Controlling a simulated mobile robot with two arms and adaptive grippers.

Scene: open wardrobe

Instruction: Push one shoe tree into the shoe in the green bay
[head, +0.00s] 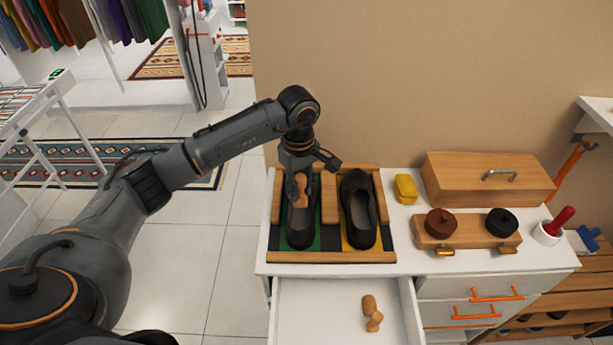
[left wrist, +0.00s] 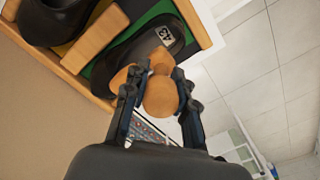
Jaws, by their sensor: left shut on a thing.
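My left gripper (head: 299,172) is shut on a wooden shoe tree (head: 300,190) over the black shoe (head: 301,226) in the green bay (head: 285,240) of the wooden tray. In the left wrist view, the fingers (left wrist: 152,100) grip the shoe tree's round knob (left wrist: 161,97), and its front part lies at the opening of the shoe, which bears a label "43" (left wrist: 165,36). How deep the tree sits is hard to tell. Another black shoe (head: 358,212) stands in the yellow bay (head: 349,243). Another shoe tree (head: 371,311) lies in the open drawer. My right gripper is not in view.
A wooden divider (head: 329,205) separates the bays. Right of the tray are a yellow block (head: 405,189), a wooden box (head: 488,179), a stand with two round tins (head: 467,233) and a white cup (head: 547,234). The open drawer (head: 330,318) juts out in front.

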